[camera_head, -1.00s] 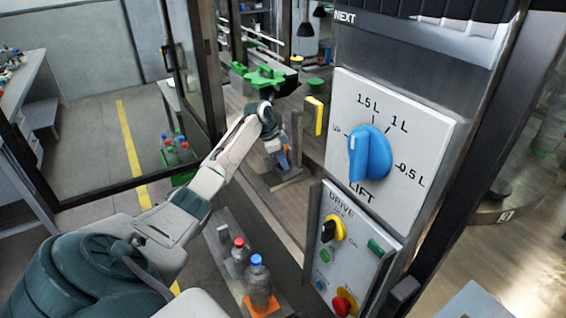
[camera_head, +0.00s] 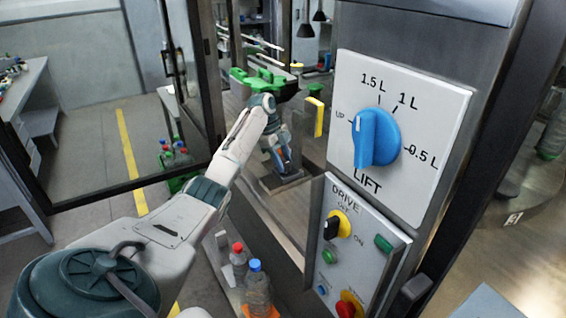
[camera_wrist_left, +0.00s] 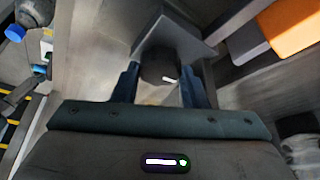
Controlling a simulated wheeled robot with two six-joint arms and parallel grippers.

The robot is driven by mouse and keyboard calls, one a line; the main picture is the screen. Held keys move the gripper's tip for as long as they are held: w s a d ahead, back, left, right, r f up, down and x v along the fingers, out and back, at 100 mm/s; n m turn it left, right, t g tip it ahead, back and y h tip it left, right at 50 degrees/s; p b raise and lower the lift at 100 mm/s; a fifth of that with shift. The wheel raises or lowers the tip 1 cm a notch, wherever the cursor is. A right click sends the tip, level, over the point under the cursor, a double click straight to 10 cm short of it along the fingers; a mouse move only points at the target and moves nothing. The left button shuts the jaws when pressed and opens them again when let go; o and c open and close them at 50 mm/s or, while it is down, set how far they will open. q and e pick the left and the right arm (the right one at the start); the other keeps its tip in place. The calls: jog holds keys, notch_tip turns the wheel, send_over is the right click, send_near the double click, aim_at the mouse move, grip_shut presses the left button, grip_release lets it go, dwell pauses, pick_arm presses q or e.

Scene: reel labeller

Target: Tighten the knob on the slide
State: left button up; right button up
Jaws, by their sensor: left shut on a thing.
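My left gripper (camera_head: 284,160) reaches through the open doorway of the machine, low over a dark grey block on the bed that looks like the slide (camera_head: 281,182). In the left wrist view its two blue fingers (camera_wrist_left: 160,82) are shut on a dark round knob (camera_wrist_left: 160,66) with a short white mark. The knob sits in front of a grey angled plate (camera_wrist_left: 188,42) of the slide. The knob is hidden by the gripper in the head view. My right gripper is not in view.
The control panel with a blue LIFT dial (camera_head: 376,138) and a DRIVE box (camera_head: 355,245) stands close on the right. A yellow handle (camera_head: 313,117) is near the wrist. Bottles with red (camera_head: 238,262) and blue caps (camera_head: 257,285) stand below the arm. A green part (camera_head: 262,80) lies behind.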

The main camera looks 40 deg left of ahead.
aim_at(284, 163)
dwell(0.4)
pick_arm(q)
jog(key=o, duration=0.7)
jog(key=shift+a+r+b, duration=0.25)
jog(key=shift+r+b, duration=0.1)
jog(key=shift+r, duration=0.1)
jog(key=b+v, duration=0.1)
jog(key=v, duration=0.2)
jog(key=shift+b, duration=0.3)
jog(key=p+v, duration=0.4)
jog(key=v, duration=0.3)
jog(key=shift+f, duration=0.1)
